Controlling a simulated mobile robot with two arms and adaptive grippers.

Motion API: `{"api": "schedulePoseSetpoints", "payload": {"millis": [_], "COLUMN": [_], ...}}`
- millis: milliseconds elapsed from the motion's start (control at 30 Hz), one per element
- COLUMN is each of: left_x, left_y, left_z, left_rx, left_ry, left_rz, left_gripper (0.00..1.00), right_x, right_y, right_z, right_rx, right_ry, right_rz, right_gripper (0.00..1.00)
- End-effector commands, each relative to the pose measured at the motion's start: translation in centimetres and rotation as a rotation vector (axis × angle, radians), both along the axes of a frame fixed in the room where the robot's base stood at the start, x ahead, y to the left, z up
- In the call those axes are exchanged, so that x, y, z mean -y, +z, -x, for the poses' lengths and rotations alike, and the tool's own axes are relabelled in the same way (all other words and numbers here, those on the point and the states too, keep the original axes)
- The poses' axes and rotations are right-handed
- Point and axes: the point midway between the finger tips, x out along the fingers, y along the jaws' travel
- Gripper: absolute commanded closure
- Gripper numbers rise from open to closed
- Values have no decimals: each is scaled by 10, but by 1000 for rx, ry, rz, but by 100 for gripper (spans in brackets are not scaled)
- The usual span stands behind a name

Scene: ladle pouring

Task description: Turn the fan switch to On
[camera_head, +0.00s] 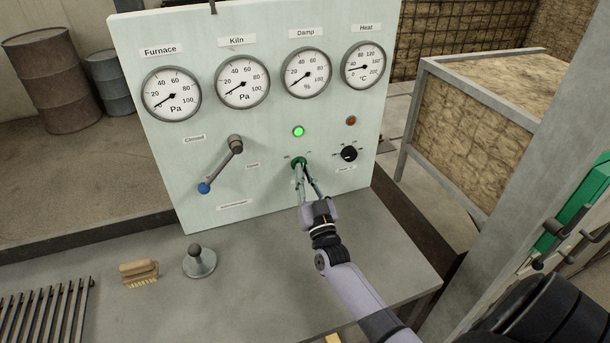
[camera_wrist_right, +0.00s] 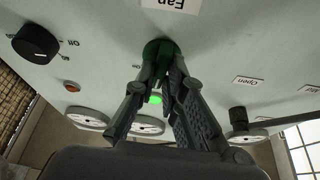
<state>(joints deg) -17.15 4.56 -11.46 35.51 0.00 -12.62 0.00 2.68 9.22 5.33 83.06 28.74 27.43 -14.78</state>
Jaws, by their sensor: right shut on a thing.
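The fan switch is a green knob (camera_head: 299,162) low on the pale green panel (camera_head: 215,150). A lit green lamp (camera_head: 298,131) sits just above it. My right gripper (camera_head: 304,170) reaches up to the panel and is shut on the knob. In the right wrist view, the gripper fingers (camera_wrist_right: 165,75) close around the green knob (camera_wrist_right: 157,50), and the label Fan (camera_wrist_right: 165,4) shows upside down beside it. The fingers hide most of the knob, so its pointer cannot be read. My left gripper is not in view.
A black knob (camera_head: 349,153) with a dull red lamp (camera_head: 351,121) is right of the fan switch. A blue-tipped lever (camera_head: 220,165) is to the left. Several gauges line the top. A brush (camera_head: 139,271) and a round-based metal tool (camera_head: 199,262) rest on the grey bench (camera_head: 260,290).

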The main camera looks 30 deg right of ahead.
Motion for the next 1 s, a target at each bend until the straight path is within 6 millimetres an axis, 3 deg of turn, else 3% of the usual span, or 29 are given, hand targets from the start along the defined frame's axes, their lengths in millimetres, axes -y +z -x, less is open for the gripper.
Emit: {"api": "schedulePoseSetpoints", "payload": {"millis": [500, 1000], "left_x": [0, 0], "left_y": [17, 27], "left_z": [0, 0], "left_rx": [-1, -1], "left_ry": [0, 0], "left_rz": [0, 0], "left_gripper": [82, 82], "right_x": [-4, -5], "right_y": [2, 2], "right_z": [-1, -1], "right_rx": [105, 156], "right_ry": [0, 1], "right_rz": [-453, -661], "right_gripper": [100, 100]}}
